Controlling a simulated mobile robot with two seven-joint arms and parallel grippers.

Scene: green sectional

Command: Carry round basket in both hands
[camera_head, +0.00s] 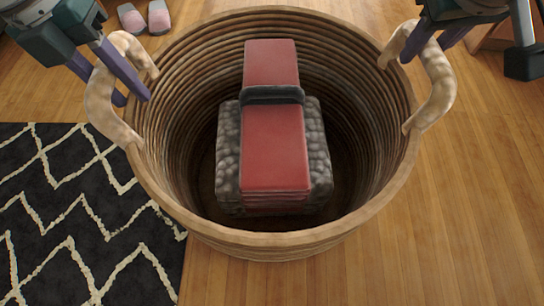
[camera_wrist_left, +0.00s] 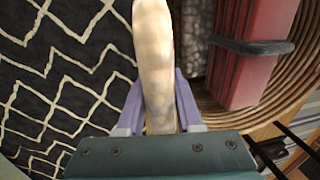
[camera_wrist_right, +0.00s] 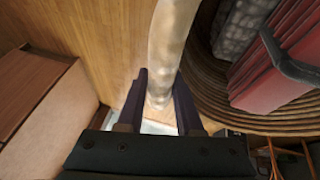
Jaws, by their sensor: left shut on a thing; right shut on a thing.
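The round woven basket (camera_head: 270,238) fills the middle of the head view, upright, with a light looped handle on each side. My left gripper (camera_head: 128,92) is shut on the left handle (camera_head: 101,100); in the left wrist view its purple fingers (camera_wrist_left: 160,105) lie on both sides of that handle (camera_wrist_left: 153,50). My right gripper (camera_head: 425,42) is shut on the right handle (camera_head: 438,85); in the right wrist view its dark fingers (camera_wrist_right: 160,100) flank that handle (camera_wrist_right: 168,45). Inside the basket are a red folded item (camera_head: 275,148) with a dark band and a grey knobbly item (camera_head: 228,165).
A black rug with white zigzag lines (camera_head: 60,220) lies on the wooden floor to the left. Pink slippers (camera_head: 145,17) are on the floor at the top left. Wooden furniture (camera_head: 495,38) stands at the top right. Bare floor (camera_head: 470,220) shows at the right.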

